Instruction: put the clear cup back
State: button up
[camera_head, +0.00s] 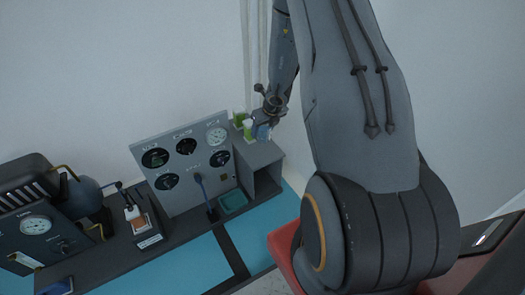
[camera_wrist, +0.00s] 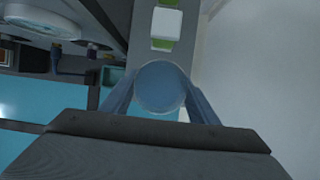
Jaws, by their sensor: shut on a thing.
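The clear cup (camera_wrist: 160,87) shows in the wrist view as a bluish, see-through round shape between the two fingers of my gripper (camera_wrist: 158,78). The fingers are shut on its sides. In the head view my gripper (camera_head: 264,124) is by the top of the grey shelf box (camera_head: 262,157), right of the gauge panel. A small bluish part of the cup (camera_head: 262,131) shows there below the fingers. Whether the cup touches the shelf top, I cannot tell.
Two green-and-white items (camera_head: 248,131) stand on the shelf top close to my gripper; one shows ahead of the cup in the wrist view (camera_wrist: 166,23). The gauge panel (camera_head: 171,182) stands to the left. A teal tray (camera_head: 233,201) lies below. The wall is behind.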

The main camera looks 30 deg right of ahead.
notch_tip(320, 180, down, 9)
jog(key=b, duration=0.2)
jog(key=shift+f+b, duration=0.15)
jog(key=shift+b, duration=0.2)
jog(key=shift+f, duration=0.15)
jog(key=o, duration=1.1)
